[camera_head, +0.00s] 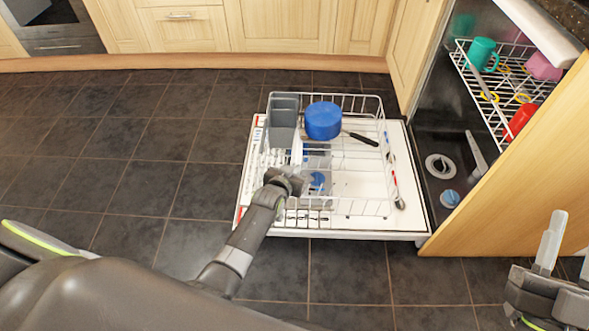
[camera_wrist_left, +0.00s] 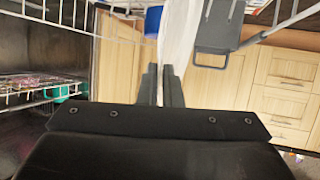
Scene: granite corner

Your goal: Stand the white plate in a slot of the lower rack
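The white plate (camera_head: 297,150) shows nearly edge-on in the head view, upright over the left part of the lower rack (camera_head: 362,97). My left gripper (camera_head: 287,180) is shut on its near edge. In the left wrist view the plate (camera_wrist_left: 178,40) rises from between the closed fingers (camera_wrist_left: 161,85). I cannot tell whether the plate's lower edge touches the rack or sits between its tines. My right gripper (camera_head: 565,255) is at the right edge of the head view, partly cut off, and looks open and empty, away from the rack.
A grey cutlery basket (camera_head: 283,112) stands in the rack's back left, close to the plate. A blue pan (camera_head: 323,120) with a black handle sits right of it. The rack rests on the open dishwasher door (camera_head: 412,200). The upper rack (camera_head: 480,92) holds cups. Dark floor is clear at left.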

